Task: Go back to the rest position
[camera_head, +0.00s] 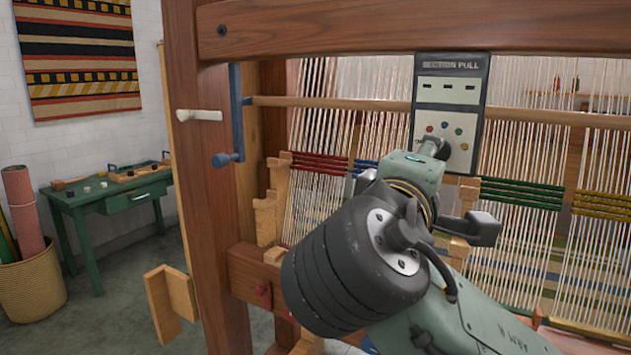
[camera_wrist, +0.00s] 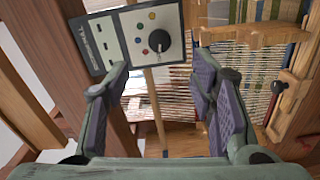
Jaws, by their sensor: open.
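My gripper (camera_wrist: 162,95) is open in the wrist view, its two purple-padded fingers wide apart with nothing between them. Beyond the fingers is a dark control box (camera_wrist: 95,45) with a pale panel, coloured buttons and a black knob (camera_wrist: 159,41). The fingers are apart from the knob as far as the view shows. In the head view the control box (camera_head: 450,75) hangs on the loom's front, labelled with a word ending in "PULL". My arm reaches up from the lower right in front of the loom and hides part of the panel; the fingertips are hard to make out there.
The wooden loom (camera_head: 400,30) stands close around my arm, with posts, crossbars and white warp threads (camera_head: 530,80). A blue crank (camera_head: 235,120) sticks out at the left post. A green table (camera_head: 110,195) and a basket (camera_head: 33,285) stand left. Open floor (camera_head: 100,310) lies lower left.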

